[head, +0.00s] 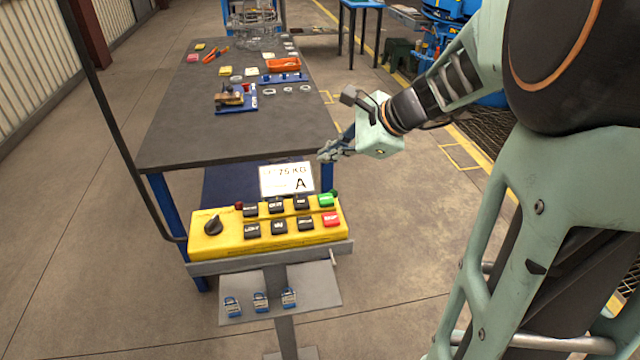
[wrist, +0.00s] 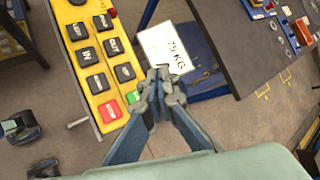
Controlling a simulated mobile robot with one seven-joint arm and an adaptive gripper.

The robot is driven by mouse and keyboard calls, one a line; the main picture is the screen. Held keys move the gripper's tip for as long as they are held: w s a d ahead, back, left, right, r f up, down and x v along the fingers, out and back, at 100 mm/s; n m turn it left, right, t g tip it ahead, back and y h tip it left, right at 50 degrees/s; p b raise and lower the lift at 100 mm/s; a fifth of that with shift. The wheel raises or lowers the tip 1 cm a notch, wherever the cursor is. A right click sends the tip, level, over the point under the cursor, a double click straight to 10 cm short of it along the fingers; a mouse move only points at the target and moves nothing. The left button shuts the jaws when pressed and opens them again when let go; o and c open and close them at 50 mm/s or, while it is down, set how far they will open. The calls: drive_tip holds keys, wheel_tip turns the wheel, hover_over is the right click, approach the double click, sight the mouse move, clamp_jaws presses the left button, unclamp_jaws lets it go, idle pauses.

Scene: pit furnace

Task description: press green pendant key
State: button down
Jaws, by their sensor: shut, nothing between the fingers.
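The yellow pendant (head: 215,240) sits on a grey stand in front of the table, with a black knob at its left and two rows of keys. The green key (head: 325,201) is at the right end of the top row, above the red key (head: 332,219). My gripper (head: 325,156) is shut and empty, above and beyond the green key in the head view. In the wrist view its fingertips (wrist: 162,76) appear beside the pendant's edge, apart from the key.
A white card (head: 286,179) reading 75 KG stands just behind the pendant, near my fingers. A dark table (head: 180,135) with tools and an orange tray (head: 283,65) lies beyond. A dark cable post rises at the left.

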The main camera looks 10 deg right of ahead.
sight(328, 200)
wheel_tip(328, 200, down, 9)
drive_tip(key=b, duration=0.7)
drive_tip(key=shift+r, duration=0.1)
drive_tip(key=shift+b, duration=0.3)
idle(0.9)
drive_tip(key=shift+f, duration=0.4)
drive_tip(key=shift+f+b, duration=0.5)
drive_tip(key=shift+b, duration=0.2)
idle(0.3)
drive_tip(key=shift+r, duration=0.1)
drive_tip(key=shift+r+p, duration=0.75)
drive_tip(key=shift+r, duration=0.05)
drive_tip(key=shift+r+p, duration=2.1)
drive_tip(key=shift+r, duration=0.4)
